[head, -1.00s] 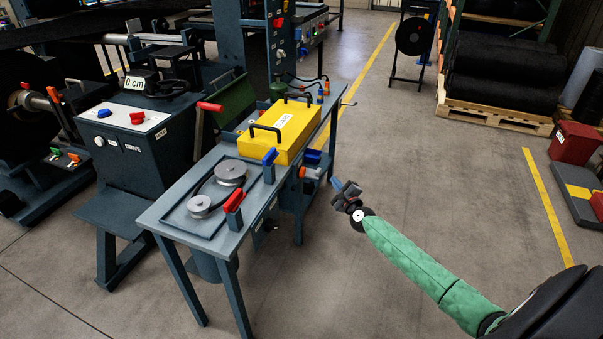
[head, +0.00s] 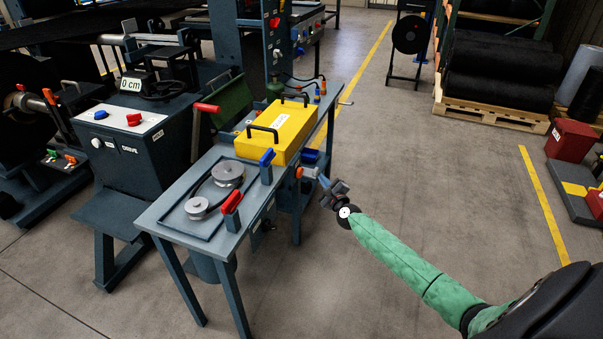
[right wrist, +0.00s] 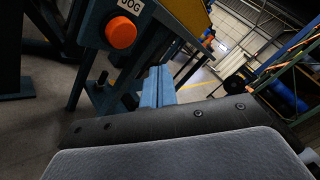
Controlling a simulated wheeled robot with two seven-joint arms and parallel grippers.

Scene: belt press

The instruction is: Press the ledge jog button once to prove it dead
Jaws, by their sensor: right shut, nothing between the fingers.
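The jog button is an orange round cap (head: 299,172) on the right side of the workbench's ledge. In the right wrist view the orange cap (right wrist: 121,32) sits on a dark box under a white label ending in "OG". My right gripper (head: 322,180) is shut and empty, its blue fingertips just right of the button in the head view. In the right wrist view the shut fingertips (right wrist: 158,84) lie right of and below the cap, with a visible gap; contact does not show. My left gripper is not in view.
The workbench (head: 160,213) carries a yellow box (head: 290,130) with black handles, grey pulleys (head: 228,173), a red lever (head: 231,202) and a blue lever (head: 267,158). A grey control cabinet (head: 150,165) stands left.

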